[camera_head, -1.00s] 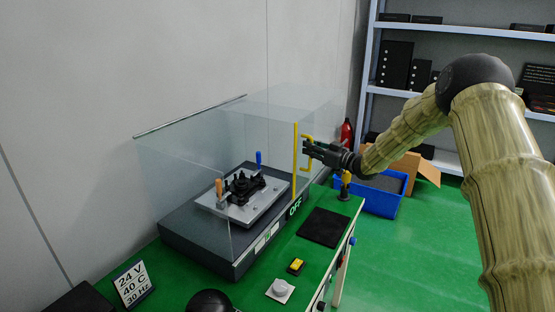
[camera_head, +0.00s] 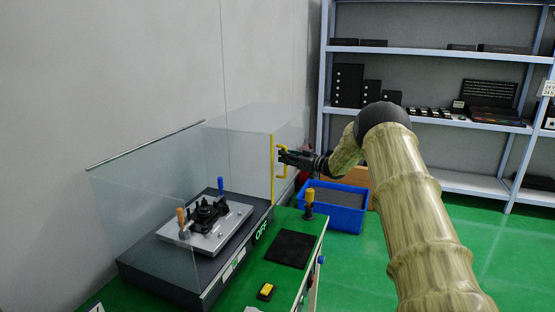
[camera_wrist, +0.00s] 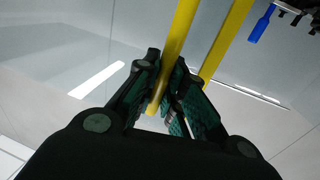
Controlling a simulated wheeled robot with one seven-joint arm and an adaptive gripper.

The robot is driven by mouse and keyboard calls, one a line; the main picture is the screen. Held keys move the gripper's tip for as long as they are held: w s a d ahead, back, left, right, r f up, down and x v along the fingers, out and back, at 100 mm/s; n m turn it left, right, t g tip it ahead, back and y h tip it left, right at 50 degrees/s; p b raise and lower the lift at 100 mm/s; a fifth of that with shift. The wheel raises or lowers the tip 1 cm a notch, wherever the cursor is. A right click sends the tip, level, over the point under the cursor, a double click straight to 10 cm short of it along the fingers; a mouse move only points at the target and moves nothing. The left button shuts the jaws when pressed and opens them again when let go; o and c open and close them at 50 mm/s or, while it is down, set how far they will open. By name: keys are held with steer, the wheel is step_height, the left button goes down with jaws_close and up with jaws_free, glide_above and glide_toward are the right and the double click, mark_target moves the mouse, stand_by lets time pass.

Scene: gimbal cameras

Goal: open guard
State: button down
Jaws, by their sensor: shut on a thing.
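The guard (camera_head: 240,143) is a clear box cover over a dark machine base in the head view. A yellow strip (camera_head: 272,170) runs down its edge, with a yellow handle (camera_head: 281,160) beside it. My gripper (camera_head: 284,157) is at the handle, shut on it. In the wrist view, the yellow handle bar (camera_wrist: 176,55) passes between the fingers of my gripper (camera_wrist: 160,95), with the yellow strip (camera_wrist: 226,42) behind. A metal fixture (camera_head: 205,225) with an orange and a blue lever sits on the base, beside the clear front panel.
A black pad (camera_head: 291,249), a yellow button box (camera_head: 265,292) and a yellow-topped post (camera_head: 309,204) stand on the green bench. A blue bin (camera_head: 335,213) and a shelf rack (camera_head: 430,120) are behind.

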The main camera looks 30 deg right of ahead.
steer(key=c, duration=1.5)
jaws_free()
steer(key=v, duration=1.2)
steer(key=shift+f, duration=0.1)
steer(key=shift+d, duration=0.1)
